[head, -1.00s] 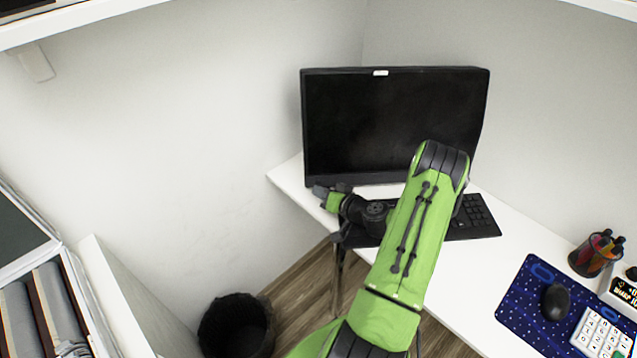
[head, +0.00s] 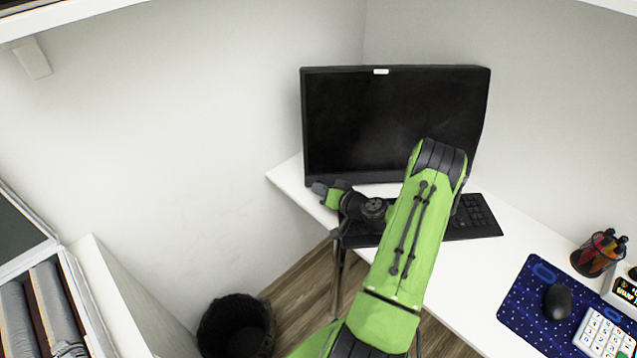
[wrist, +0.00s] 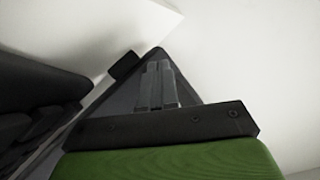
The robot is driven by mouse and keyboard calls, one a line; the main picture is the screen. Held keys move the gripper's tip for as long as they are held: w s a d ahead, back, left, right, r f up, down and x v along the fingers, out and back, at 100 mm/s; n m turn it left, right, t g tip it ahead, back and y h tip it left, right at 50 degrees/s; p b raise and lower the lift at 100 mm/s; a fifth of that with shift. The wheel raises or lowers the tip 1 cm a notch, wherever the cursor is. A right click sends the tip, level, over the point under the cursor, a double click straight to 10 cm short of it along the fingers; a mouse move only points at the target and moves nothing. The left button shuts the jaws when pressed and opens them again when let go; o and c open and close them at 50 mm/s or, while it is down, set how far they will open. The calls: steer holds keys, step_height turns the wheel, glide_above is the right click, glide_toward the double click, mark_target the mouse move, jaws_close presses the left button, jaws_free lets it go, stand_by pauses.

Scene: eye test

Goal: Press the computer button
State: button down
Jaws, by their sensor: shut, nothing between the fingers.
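The computer is a black screen (head: 390,120) standing at the back of the white desk. I cannot make out its button in either view. My gripper (head: 319,188) is at the screen's lower left corner, its fingers pointing left. In the wrist view the two grey fingers (wrist: 157,82) are shut together and empty, in front of a dark grey surface that looks like part of the computer. I cannot tell whether the fingertips touch it. My green arm covers the screen's lower right part.
A black keyboard (head: 475,218) lies on the desk (head: 470,280), partly under my arm. To the right are a blue mat (head: 520,310), a mouse (head: 557,302) and a pen cup (head: 597,254). A black bin (head: 235,325) stands on the floor. The wall is close on the left.

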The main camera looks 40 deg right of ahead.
steer(key=shift+w+d, duration=0.15)
steer(key=shift+w, duration=0.05)
stand_by(0.6)
steer(key=shift+s+a+r+b, duration=0.1)
steer(key=shift+s+a+b, duration=0.35)
steer(key=shift+s, duration=0.2)
steer(key=shift+a, duration=0.1)
steer(key=shift+s+a+r+b, duration=0.15)
steer(key=shift+s+a+b, duration=0.4)
steer(key=shift+s, duration=0.25)
steer(key=shift+s+a+r+b, duration=0.15)
steer(key=shift+s+a+b, duration=0.2)
steer(key=shift+s+a, duration=0.4)
steer(key=shift+s+a+r, duration=0.2)
steer(key=shift+s, duration=0.15)
